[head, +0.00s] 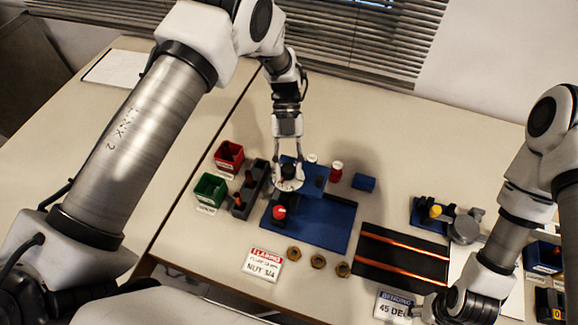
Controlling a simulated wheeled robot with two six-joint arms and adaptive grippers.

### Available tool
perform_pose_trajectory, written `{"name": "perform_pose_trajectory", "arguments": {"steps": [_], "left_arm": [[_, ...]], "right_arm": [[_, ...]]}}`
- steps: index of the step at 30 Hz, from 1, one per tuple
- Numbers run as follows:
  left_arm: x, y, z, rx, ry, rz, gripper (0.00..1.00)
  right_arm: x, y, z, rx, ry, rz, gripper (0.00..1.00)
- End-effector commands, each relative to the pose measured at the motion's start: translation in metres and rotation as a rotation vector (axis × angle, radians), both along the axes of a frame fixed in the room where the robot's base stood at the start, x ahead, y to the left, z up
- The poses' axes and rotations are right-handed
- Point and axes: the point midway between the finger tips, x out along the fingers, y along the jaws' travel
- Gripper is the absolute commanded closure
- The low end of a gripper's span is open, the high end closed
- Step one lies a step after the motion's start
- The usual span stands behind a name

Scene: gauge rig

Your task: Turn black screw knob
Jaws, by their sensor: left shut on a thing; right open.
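The black screw knob (289,170) stands on a round white dial (287,184) on the blue gauge rig (316,172). My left gripper (288,167) reaches down from above, with its two fingers shut on either side of the black knob. The fingers partly hide the knob, so its turn angle cannot be read. A red knob (279,212) sits in front of the dial, above the blue base plate (330,222).
Red (229,155) and green (210,189) bins and a dark grey block (241,204) stand left of the rig. Several brass nuts (318,262) lie in front.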

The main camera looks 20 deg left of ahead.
Motion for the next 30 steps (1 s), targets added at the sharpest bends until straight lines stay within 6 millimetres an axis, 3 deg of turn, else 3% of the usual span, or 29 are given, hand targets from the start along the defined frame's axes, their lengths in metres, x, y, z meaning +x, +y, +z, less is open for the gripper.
{"name": "perform_pose_trajectory", "arguments": {"steps": [7, 8, 9, 20, 30], "left_arm": [[-0.003, 0.001, -0.002, 0.002, 0.01, -0.001, 1.0], [-0.003, 0.001, -0.002, 0.002, 0.01, -0.001, 0.56], [-0.003, 0.001, -0.002, 0.002, 0.01, -0.001, 0.42], [0.002, 0.001, 0.002, -0.001, 0.002, 0.001, 0.42], [0.051, 0.02, 0.054, -0.001, -0.001, 0.003, 0.42]], "right_arm": [[0.0, 0.0, 0.0, 0.0, 0.0, 0.0, 0.46], [0.0, 0.0, 0.0, 0.0, 0.0, 0.0, 0.46], [0.0, 0.0, 0.0, 0.0, 0.0, 0.0, 0.46], [0.0, 0.0, 0.0, 0.0, 0.0, 0.0, 0.46], [0.0, 0.0, 0.0, 0.0, 0.0, 0.0, 0.46]]}}
